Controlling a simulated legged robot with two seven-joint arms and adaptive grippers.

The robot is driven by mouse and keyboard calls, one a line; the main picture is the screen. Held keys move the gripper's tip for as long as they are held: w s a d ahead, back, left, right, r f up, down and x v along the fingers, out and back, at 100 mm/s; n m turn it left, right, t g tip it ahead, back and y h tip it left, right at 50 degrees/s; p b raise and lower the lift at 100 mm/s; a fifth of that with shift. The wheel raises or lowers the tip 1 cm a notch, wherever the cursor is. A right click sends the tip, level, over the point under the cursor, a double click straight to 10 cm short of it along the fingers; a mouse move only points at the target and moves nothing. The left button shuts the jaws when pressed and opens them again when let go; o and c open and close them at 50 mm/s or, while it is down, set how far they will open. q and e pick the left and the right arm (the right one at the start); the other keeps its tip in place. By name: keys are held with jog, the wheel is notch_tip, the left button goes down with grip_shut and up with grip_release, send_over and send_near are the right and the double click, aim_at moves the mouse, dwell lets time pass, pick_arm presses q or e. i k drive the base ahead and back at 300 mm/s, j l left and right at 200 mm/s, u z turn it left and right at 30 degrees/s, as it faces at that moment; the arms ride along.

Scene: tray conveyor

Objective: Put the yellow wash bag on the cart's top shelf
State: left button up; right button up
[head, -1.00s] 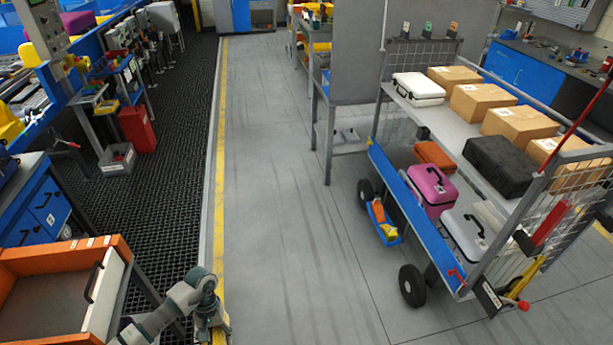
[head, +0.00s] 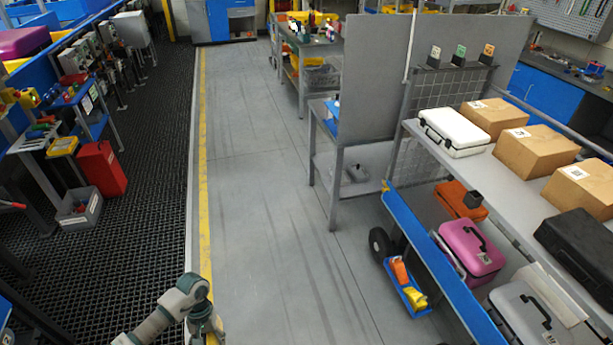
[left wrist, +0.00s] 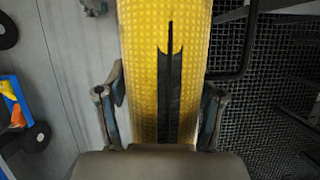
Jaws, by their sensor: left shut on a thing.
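The yellow wash bag (left wrist: 138,75), textured with a black strip down its middle, fills the centre of the left wrist view. My left gripper (left wrist: 160,105) is shut on it, one finger at each side. In the head view, only part of my left arm shows at the bottom; the bag is not visible there. The cart stands at the right. Its top shelf (head: 497,178) holds a white case (head: 453,132), several cardboard boxes (head: 537,150) and a black case (head: 580,245). The bag is well away from the shelf. My right gripper is not in view.
The top shelf has bare surface between the white and black cases. Below are orange, pink (head: 470,250) and grey cases behind a blue edge panel (head: 430,250). A grey partition (head: 372,80) stands beyond the cart. The grey floor aisle (head: 265,200) is clear.

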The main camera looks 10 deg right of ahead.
aim_at(498, 186)
jog(key=i+z, duration=0.15)
jog(key=i, duration=0.75)
jog(key=i+j+z, duration=0.15)
jog(key=i, duration=0.75)
jog(key=i+z, duration=0.3)
jog(key=z, duration=0.15)
jog(key=i+j+z, duration=0.1)
jog(key=i+z, duration=0.3)
jog(key=i+j+z, duration=0.15)
jog(key=z, duration=2.25)
